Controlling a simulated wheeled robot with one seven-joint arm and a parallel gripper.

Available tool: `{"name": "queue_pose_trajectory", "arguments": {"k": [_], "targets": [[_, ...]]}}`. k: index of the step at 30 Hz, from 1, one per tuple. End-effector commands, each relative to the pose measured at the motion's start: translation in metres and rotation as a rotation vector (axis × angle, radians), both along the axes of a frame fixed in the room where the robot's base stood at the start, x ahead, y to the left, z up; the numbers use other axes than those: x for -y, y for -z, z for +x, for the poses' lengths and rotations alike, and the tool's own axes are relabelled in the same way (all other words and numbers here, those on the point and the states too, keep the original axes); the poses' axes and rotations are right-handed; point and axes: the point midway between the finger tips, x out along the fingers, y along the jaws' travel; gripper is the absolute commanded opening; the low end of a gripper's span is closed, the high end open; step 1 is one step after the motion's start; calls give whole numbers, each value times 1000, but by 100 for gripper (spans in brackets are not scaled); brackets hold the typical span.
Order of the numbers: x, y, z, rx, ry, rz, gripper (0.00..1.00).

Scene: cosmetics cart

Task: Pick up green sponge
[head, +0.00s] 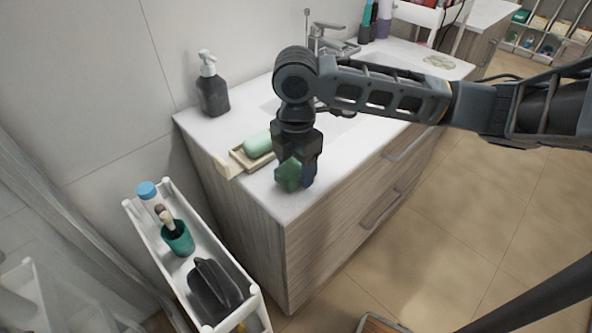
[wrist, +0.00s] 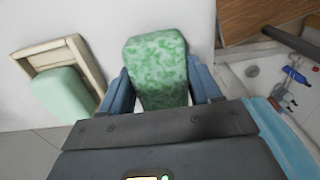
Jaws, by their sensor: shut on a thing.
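The green sponge (head: 290,174) is between the fingers of my gripper (head: 297,180), at the front left corner of the white counter. In the wrist view the mottled green sponge (wrist: 157,70) sits between the two blue fingers (wrist: 165,88), which are shut on it. I cannot tell whether the sponge is touching the counter or just above it. Its near part is hidden behind the gripper body in the wrist view.
A pale green soap bar (head: 258,144) lies in a beige dish (head: 240,157) left of the gripper. A dark soap dispenser (head: 212,88) stands behind. A white cart (head: 136,222) with a teal cup (head: 178,240) stands lower left. The faucet (head: 328,38) is behind my arm.

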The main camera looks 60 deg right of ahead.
Motion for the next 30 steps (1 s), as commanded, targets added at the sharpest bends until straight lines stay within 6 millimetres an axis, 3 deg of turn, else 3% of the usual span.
{"name": "queue_pose_trajectory", "arguments": {"k": [5,17,26,30], "targets": [[0,0,0,0,0,0,34],[0,-7,0,1,0,0,33],[0,-47,0,1,0,-1,33],[31,-61,-8,1,7,-3,33]]}}
